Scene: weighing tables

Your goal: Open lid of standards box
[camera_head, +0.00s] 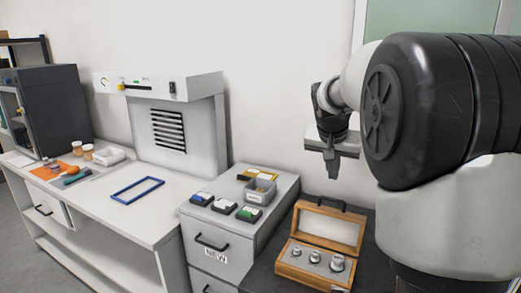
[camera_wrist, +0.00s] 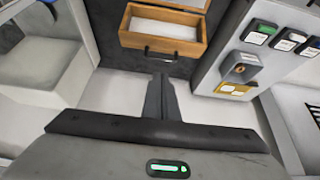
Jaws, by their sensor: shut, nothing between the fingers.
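The standards box (camera_head: 320,245) is a wooden box on the dark table at the lower right. Its lid (camera_head: 328,228) stands open, tilted back, with a pale lining showing. Several metal weights (camera_head: 315,257) sit in the base. A black handle (camera_head: 321,205) is on the lid's outer edge. My gripper (camera_head: 332,174) is above and behind the box, apart from it, shut and empty. In the wrist view, the shut fingers (camera_wrist: 160,80) point toward the lid (camera_wrist: 163,24) and its handle (camera_wrist: 154,54), with a gap between; the weights do not show there.
Further left, a white bench (camera_head: 103,217) holds a blue frame (camera_head: 138,189) and a white machine (camera_head: 165,125). The wall is close behind.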

